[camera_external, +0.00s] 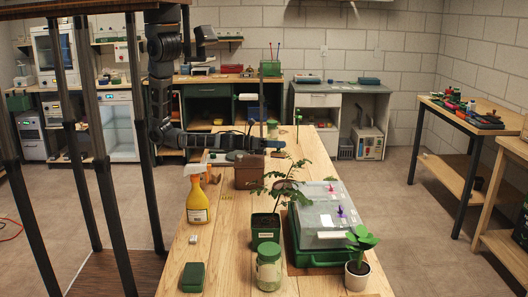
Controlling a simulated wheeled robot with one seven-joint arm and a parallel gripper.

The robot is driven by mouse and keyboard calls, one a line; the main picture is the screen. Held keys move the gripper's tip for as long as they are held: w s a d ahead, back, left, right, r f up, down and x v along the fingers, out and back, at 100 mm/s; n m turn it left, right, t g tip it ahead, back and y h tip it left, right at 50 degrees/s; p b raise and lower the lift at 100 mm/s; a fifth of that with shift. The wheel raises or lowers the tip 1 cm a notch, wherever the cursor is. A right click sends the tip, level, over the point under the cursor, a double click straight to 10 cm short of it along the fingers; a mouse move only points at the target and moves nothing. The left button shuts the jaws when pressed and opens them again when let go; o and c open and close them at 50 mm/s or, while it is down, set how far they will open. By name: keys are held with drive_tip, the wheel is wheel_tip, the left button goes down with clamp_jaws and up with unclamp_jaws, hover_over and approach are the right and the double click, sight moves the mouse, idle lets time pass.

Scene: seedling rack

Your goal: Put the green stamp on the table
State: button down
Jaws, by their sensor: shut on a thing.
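My gripper (274,143) is at the end of my arm, which reaches to the right above the far half of the wooden table (178,249). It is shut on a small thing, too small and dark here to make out. I cannot tell whether this is the green stamp. A dark green block (193,277) lies on the table at its near left corner, well apart from my gripper. Its shape does not show clearly whether it is a stamp.
A brown box (249,178) stands below my gripper. A yellow spray bottle (198,203), a potted seedling (265,230), a green-lidded jar (269,269), a clear-lidded green tray (319,215) and a white-potted plant (357,275) crowd the table. The near left has free room.

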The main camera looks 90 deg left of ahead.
drive_tip(key=shift+s+d+f+n+y+b, duration=0.65)
drive_tip(key=shift+s+d+y+b, duration=0.9)
drive_tip(key=shift+d, duration=2.8)
drive_tip(key=shift+s+d+f+n+y+b, duration=0.8)
drive_tip(key=shift+s+d, duration=1.45)
drive_tip(key=shift+d, duration=2.1)
drive_tip(key=shift+m+y, duration=0.25)
drive_tip(key=shift+m, duration=0.1)
wheel_tip(320, 180, down, 9)
drive_tip(key=shift+f+p, duration=0.15)
drive_tip(key=shift+p, duration=0.15)
drive_tip(key=shift+f, duration=0.15)
drive_tip(key=c, duration=0.8)
unclamp_jaws()
